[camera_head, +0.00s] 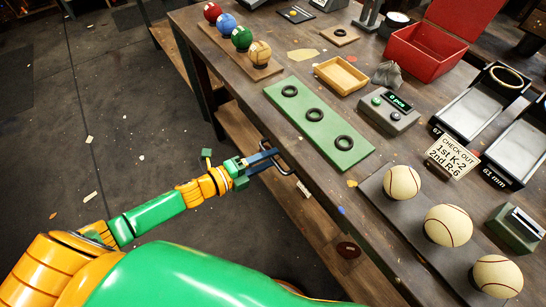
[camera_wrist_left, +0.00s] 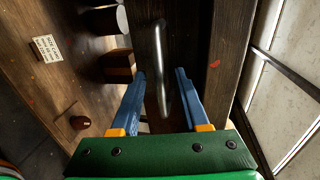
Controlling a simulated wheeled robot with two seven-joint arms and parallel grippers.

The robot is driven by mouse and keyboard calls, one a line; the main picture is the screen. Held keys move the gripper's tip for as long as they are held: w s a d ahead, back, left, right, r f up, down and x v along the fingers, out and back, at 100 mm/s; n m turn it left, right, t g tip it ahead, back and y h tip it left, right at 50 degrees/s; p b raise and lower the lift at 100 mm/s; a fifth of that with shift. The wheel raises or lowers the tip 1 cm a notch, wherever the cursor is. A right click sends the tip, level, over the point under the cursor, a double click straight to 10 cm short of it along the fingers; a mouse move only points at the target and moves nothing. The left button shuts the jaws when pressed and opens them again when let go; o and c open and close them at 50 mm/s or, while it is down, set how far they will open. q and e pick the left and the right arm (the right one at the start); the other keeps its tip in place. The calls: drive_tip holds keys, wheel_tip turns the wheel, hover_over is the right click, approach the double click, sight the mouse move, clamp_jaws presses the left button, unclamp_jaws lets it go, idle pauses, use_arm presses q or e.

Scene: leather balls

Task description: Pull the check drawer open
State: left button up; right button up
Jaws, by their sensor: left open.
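The drawer's metal handle (camera_head: 285,158) sits on the front side of the workbench in the head view. In the left wrist view the handle (camera_wrist_left: 159,60) is a grey bar running lengthwise on a dark wooden front. My left gripper (camera_head: 270,157) is at the handle. Its two blue fingers (camera_wrist_left: 160,74) are open, one on each side of the bar, with gaps visible between bar and fingers. The drawer front is mostly hidden under the bench top in the head view; I cannot tell how far out it stands. My right gripper is not in view.
The bench top holds a green board (camera_head: 318,127) with black rings, several colored balls on a rack, a red box (camera_head: 424,52), a scale (camera_head: 389,110) and three pale balls on a grey strip (camera_head: 405,220). A lower shelf (camera_head: 250,140) runs beneath. Open floor lies left.

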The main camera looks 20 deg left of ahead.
use_arm(q)
drive_tip(key=shift+w+d+f, duration=0.1)
drive_tip(key=shift+w+d, duration=0.25)
drive_tip(key=shift+w, duration=0.05)
clamp_jaws()
idle(1.2)
